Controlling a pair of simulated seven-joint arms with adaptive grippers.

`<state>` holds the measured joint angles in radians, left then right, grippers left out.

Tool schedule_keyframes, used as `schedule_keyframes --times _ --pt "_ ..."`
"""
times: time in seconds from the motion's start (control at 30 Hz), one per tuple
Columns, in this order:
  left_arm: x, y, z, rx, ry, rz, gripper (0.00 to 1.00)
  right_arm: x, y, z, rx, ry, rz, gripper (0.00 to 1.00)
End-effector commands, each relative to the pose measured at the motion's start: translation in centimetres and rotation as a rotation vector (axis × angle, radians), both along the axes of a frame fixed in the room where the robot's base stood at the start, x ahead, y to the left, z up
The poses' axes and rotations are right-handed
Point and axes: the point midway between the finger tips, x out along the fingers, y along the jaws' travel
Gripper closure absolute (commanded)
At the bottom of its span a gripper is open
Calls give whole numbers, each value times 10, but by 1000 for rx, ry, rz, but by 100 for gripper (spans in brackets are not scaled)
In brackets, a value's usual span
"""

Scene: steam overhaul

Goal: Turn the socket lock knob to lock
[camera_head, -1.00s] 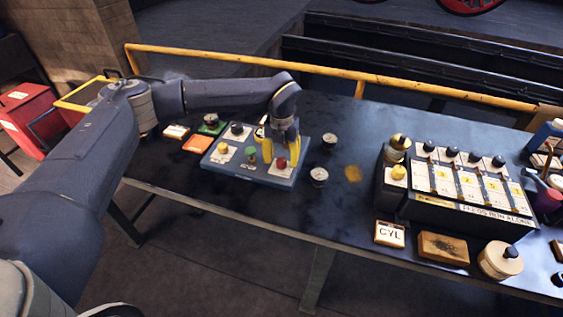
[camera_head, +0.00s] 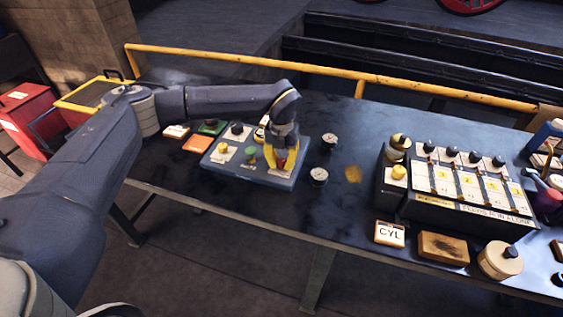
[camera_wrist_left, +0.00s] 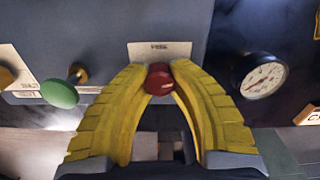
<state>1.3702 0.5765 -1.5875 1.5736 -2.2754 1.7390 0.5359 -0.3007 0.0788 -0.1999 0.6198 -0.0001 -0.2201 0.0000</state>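The blue control panel (camera_head: 225,168) lies on the dark bench. It carries a yellow knob (camera_head: 222,147), a green knob (camera_head: 251,152), a black knob (camera_head: 237,128) and a red knob (camera_wrist_left: 159,80). A pale label (camera_wrist_left: 158,50) sits beyond the red knob; its text is too small to read, so I cannot confirm which knob is the socket lock. My left gripper (camera_head: 281,170) reaches down over the panel's right part. In the left wrist view its yellow fingers (camera_wrist_left: 161,72) close on both sides of the red knob and appear to touch it. My right gripper is not in view.
Two round gauges (camera_head: 319,175) (camera_head: 329,140) stand just right of the panel. A larger black unit (camera_head: 470,209) with several levers is further right, with a CYL plate (camera_head: 389,233) before it. A yellow rail (camera_head: 330,77) runs along the back. Bench between gauges and unit is mostly clear.

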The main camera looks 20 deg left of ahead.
Motion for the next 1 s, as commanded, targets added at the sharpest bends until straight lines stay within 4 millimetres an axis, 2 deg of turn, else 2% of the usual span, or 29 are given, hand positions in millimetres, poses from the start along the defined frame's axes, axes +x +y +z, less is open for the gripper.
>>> schedule_keyframes --times 0.03,0.1,0.33,0.7,1.0 --pt "0 0 0 0 0 0 92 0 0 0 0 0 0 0" --pt "0 0 0 0 0 0 100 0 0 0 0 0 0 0" --pt "0 0 0 0 1 -29 100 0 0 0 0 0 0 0" --pt "-1 0 0 1 2 -257 100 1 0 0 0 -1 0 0" --pt "-1 0 -1 0 3 -264 100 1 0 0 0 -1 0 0"
